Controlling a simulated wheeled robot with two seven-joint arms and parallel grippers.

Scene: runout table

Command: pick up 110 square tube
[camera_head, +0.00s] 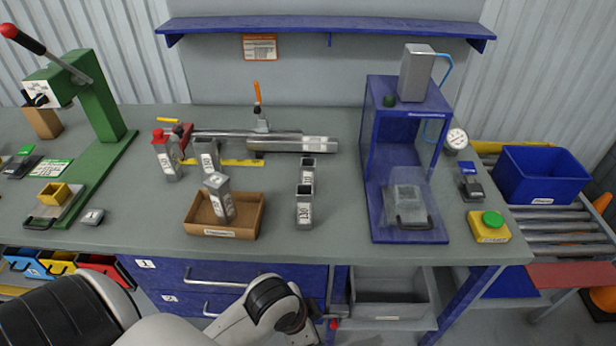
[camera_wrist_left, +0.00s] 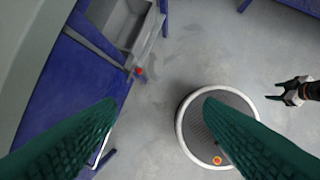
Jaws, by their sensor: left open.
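Two upright square tubes stand one behind the other at the middle of the table. The rear tube (camera_head: 307,171) is partly hidden by the front one, and its label seems to start with 11. The front tube (camera_head: 304,211) carries a label that looks like 130. My left arm reaches in at the bottom of the head view, below the table's front edge, with its fingertips out of sight. In the left wrist view my left gripper (camera_wrist_left: 160,102) is open and empty over the floor. My right gripper (camera_wrist_left: 278,93) shows small at the right, its dark fingers apart and empty.
A cardboard tray (camera_head: 250,218) holds a leaning tube (camera_head: 219,199). A blue press frame (camera_head: 378,160) stands right. The table between the tubes and frame is clear.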

